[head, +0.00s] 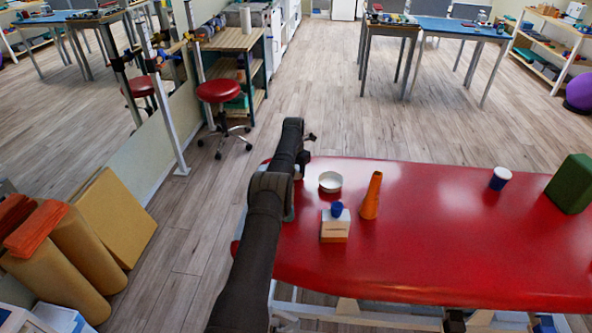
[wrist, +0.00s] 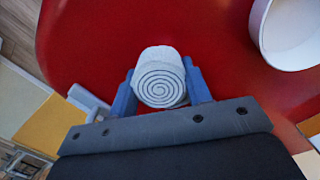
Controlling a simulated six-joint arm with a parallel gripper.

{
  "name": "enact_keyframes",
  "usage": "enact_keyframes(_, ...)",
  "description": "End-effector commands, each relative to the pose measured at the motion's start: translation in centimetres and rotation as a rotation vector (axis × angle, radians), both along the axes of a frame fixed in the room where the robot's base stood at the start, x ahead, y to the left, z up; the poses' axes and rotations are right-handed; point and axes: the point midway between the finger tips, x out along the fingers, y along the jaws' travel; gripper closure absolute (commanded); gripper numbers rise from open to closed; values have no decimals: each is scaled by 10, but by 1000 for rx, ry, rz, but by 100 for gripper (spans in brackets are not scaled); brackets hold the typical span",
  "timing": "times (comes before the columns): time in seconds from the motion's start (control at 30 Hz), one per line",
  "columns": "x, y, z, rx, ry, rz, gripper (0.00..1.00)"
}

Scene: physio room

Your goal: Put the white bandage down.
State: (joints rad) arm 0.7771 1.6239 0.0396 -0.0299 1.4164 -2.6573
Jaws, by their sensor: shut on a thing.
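The white bandage (wrist: 161,82) is a roll with its spiral end facing the wrist camera. My gripper (wrist: 160,88) is shut on it, with one blue finger on each side. Below it in the wrist view is the red table top (wrist: 215,45), near its rounded edge. I cannot tell whether the roll touches the table. In the head view my dark arm reaches over the left end of the red table (head: 430,240) and hides the gripper and most or all of the bandage.
A white bowl (head: 330,182) stands just right of my arm, and also shows in the wrist view (wrist: 290,32). Near it are an orange cone (head: 371,196) and a small box (head: 334,227) with a blue-topped item. A cup (head: 500,179) and green block (head: 571,184) stand right; the middle is clear.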

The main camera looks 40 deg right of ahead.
Motion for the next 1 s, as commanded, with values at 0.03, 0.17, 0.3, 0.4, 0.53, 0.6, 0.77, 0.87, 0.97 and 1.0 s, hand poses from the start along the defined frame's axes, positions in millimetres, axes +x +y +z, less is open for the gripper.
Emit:
enact_keyframes(0.03,0,0,-1,0,0,0,50)
enact_keyframes(0.17,0,0,-1,0,0,0,34)
enact_keyframes(0.3,0,0,0,0,0,0,34)
enact_keyframes(0.4,0,0,1,0,0,0,34)
enact_keyframes(0.53,0,0,9,0,0,0,34)
enact_keyframes(0.6,0,0,17,0,0,0,34)
enact_keyframes(0.77,0,2,47,-1,0,0,34)
enact_keyframes(0.87,0,3,70,-1,0,0,34)
enact_keyframes(0.97,-1,4,90,0,0,0,34)
enact_keyframes(1.0,-1,5,97,1,0,0,34)
